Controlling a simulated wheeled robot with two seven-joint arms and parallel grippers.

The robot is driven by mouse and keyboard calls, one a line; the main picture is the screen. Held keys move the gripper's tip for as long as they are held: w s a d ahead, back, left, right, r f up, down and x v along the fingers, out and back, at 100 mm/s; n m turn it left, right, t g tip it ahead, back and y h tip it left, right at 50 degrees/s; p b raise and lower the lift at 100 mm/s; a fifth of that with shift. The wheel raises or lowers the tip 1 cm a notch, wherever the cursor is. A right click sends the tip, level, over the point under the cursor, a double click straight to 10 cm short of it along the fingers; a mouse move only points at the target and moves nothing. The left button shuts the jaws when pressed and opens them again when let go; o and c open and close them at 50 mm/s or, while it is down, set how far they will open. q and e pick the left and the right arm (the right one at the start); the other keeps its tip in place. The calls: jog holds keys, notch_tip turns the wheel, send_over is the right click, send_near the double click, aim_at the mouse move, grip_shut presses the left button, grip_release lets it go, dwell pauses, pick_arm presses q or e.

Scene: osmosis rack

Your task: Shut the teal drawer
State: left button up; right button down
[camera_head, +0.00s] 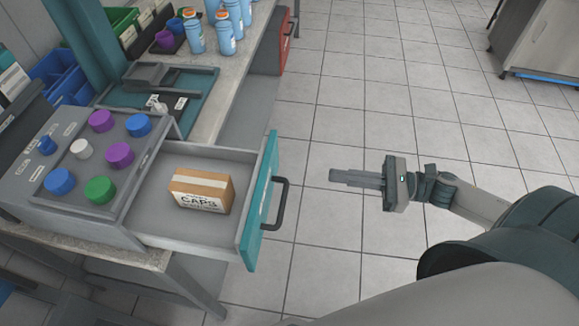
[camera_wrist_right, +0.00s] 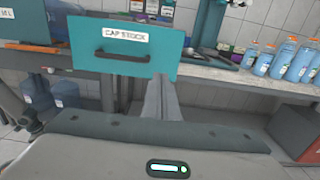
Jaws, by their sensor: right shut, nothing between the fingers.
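The teal drawer (camera_head: 262,200) is pulled out from the grey unit at the left in the head view. Its teal front carries a dark bar handle (camera_head: 281,203). A brown and white box marked CAPS (camera_head: 202,190) lies inside the drawer. In the right wrist view the teal front (camera_wrist_right: 125,72) faces me, with a label reading CAP STOCK (camera_wrist_right: 125,36) above the handle. My right gripper (camera_head: 333,177) is shut and empty, to the right of the drawer front and apart from it. Its fingers point toward the front. My left gripper is not in view.
Several coloured caps (camera_head: 119,155) sit on top of the grey unit. Blue bottles (camera_head: 226,36) stand on the bench behind, and a red drawer front (camera_head: 284,42) shows at its far end. The tiled floor (camera_head: 350,100) right of the drawer is clear.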

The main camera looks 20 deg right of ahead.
aim_at(275, 167)
jog(key=p+x, duration=0.4)
jog(key=x, duration=0.6)
jog(key=shift+w+a+r+p, duration=0.2)
jog(key=shift+w+a+p, duration=0.1)
jog(key=shift+p+x, duration=0.35)
jog(key=shift+x, duration=0.45)
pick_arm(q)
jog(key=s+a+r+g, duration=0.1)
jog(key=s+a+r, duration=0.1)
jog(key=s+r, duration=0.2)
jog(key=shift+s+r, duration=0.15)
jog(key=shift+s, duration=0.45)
pick_arm(e)
jog(key=shift+f, duration=0.2)
jog(key=shift+a, duration=0.1)
jog(key=shift+w+a, duration=0.35)
jog(key=shift+a, duration=0.05)
jog(key=b+x, duration=0.2)
jog(key=x, duration=2)
jog(key=shift+w+a+b, duration=0.2)
jog(key=shift+b, duration=0.15)
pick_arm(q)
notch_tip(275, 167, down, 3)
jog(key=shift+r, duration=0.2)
pick_arm(e)
jog(key=shift+r, duration=0.2)
